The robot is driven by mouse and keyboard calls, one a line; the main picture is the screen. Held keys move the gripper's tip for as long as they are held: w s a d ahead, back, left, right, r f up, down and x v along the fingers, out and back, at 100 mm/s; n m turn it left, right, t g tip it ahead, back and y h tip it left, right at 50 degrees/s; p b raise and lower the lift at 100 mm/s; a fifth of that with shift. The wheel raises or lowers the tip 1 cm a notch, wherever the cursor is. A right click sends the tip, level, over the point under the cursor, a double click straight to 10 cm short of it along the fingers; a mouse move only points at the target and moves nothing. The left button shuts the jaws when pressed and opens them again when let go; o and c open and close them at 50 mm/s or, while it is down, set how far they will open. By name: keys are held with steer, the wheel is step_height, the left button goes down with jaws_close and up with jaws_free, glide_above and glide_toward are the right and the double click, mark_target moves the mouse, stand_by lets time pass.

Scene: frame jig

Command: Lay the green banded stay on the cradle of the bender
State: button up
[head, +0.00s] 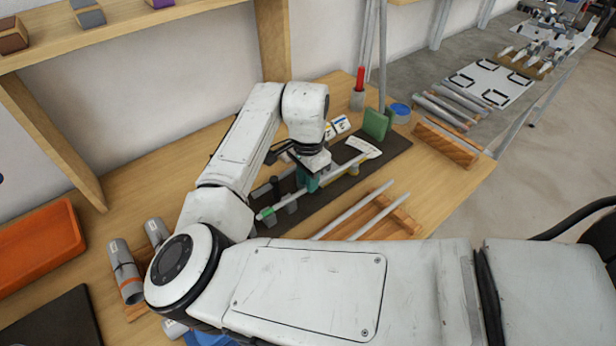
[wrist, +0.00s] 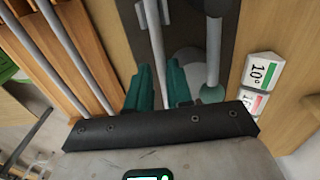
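The green banded stay (head: 284,203) is a thin grey rod with a green band near its left end, in the head view. My gripper (head: 307,181) is above the bender's dark base (head: 393,149), its teal fingers on the rod. In the wrist view the rod (wrist: 156,38) runs between the two fingers (wrist: 159,80), which look closed against its sides. The rod lies low over the bender, among grey blocks and a black post (head: 275,187). I cannot tell whether it touches the cradle, which my gripper and arm partly hide.
A wooden rack (head: 400,217) with two grey rods stands in front of the bender. A green block (head: 375,124) and number cards (head: 341,124) are behind. An orange tray (head: 40,246) is far left. In the wrist view a round-ended bar (wrist: 213,50) lies beside the stay.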

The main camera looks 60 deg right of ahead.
steer(key=shift+f, duration=0.6)
steer(key=shift+r, duration=0.5)
step_height(320, 180, up, 11)
steer(key=b, duration=0.1)
